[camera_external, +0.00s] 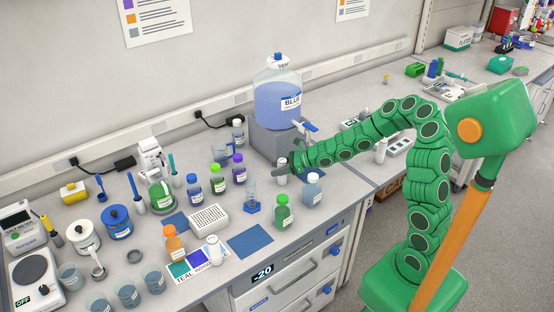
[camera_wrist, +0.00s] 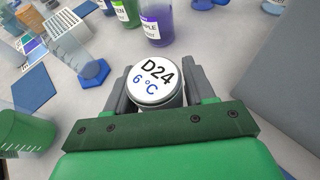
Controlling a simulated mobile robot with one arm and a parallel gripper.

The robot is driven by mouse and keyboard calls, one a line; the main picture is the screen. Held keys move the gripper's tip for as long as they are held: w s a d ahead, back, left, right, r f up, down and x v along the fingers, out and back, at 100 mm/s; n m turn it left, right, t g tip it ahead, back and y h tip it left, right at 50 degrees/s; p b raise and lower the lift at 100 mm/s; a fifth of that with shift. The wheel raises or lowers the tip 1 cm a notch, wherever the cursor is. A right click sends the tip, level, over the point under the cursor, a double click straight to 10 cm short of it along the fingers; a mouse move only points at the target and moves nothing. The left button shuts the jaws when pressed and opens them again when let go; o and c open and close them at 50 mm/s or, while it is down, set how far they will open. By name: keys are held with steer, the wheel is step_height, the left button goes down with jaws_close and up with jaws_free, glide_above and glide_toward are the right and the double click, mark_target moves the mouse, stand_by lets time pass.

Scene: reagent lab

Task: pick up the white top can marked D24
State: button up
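The white-topped can marked D24 (camera_wrist: 153,82) shows in the wrist view, with "6 °C" in blue under the mark. It sits between the two grey fingers of my gripper (camera_wrist: 155,92), one on each side and close to its wall. I cannot tell whether the fingers press on it. In the external view the can (camera_external: 282,176) is upright on the bench in front of the grey block, with my gripper (camera_external: 284,163) at its upper part. The fingers partly hide it there.
A purple-liquid bottle (camera_wrist: 156,22) and a blue hexagonal-base cylinder (camera_wrist: 93,73) stand near the can. A white-capped bottle (camera_external: 312,190) stands to its right, a green-capped bottle (camera_external: 283,212) in front. The large blue carboy (camera_external: 278,100) is on a grey block (camera_external: 272,140) behind.

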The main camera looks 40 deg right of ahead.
mark_target(279, 160)
steer(key=c, duration=0.7)
steer(key=shift+r, duration=0.1)
steer(key=shift+c, duration=0.2)
steer(key=shift+r, duration=1.5)
steer(key=shift+s+d+r, duration=0.15)
steer(key=shift+d+r, duration=0.05)
steer(key=s+d, duration=1.1)
steer(key=d, duration=0.2)
steer(key=shift+d, duration=0.2)
